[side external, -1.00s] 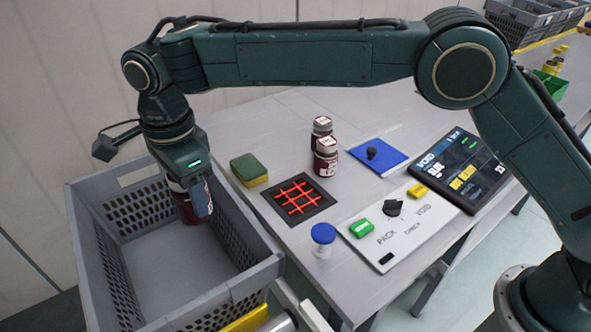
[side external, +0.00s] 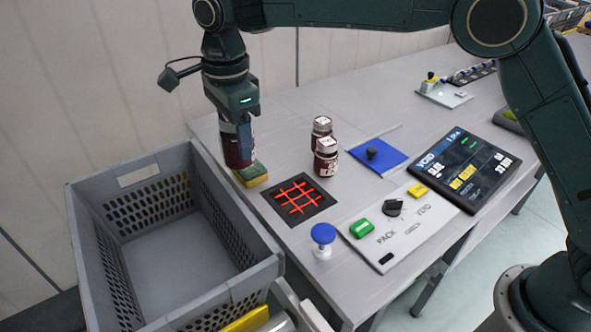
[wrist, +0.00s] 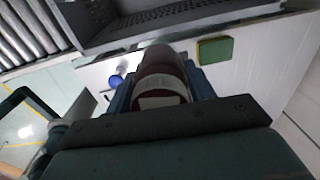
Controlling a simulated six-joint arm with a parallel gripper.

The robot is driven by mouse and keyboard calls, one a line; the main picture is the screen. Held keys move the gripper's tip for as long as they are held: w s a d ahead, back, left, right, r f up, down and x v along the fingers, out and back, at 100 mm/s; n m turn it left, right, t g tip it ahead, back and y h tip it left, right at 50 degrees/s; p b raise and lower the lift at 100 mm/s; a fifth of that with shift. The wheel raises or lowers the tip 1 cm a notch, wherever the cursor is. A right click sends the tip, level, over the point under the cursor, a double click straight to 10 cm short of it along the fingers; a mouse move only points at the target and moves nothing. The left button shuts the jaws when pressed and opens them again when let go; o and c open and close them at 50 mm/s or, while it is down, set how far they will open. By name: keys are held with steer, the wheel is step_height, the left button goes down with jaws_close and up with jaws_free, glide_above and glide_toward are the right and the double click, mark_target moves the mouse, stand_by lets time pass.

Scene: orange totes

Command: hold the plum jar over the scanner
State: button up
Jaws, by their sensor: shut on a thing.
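My gripper (side external: 240,137) is shut on a dark plum-coloured jar (side external: 233,152), held upright above the table's back left edge, by the sponge. In the wrist view the jar (wrist: 160,80) sits between the fingers, with a pale label on it. The scanner (side external: 321,208), a dark square plate with glowing red crossed lines, lies on the table to the right of and nearer than the held jar. The jar is not over it. The jar's lid is hidden by the gripper.
A grey tote (side external: 160,160) stands empty at left. A green and yellow sponge (side external: 250,175) lies beside the scanner. Two similar jars (side external: 326,160) stand behind it. A blue knob (side external: 323,234), a button panel (side external: 420,210), a blue pad (side external: 390,153) and a screen (side external: 462,165) are nearby.

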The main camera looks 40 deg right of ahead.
steer(key=d+m, duration=0.3)
steer(key=d, duration=1.1)
steer(key=shift+n, duration=0.3)
steer(key=shift+w+a+f, duration=0.15)
steer(key=shift+f, duration=1.15)
steer(key=shift+w+a+f, duration=0.1)
steer(key=shift+a+f, duration=0.05)
steer(key=shift+f, duration=1.15)
steer(key=shift+f, duration=0.15)
steer(key=shift+f, duration=4.1)
steer(key=shift+r, duration=0.2)
steer(key=shift+r, duration=2.1)
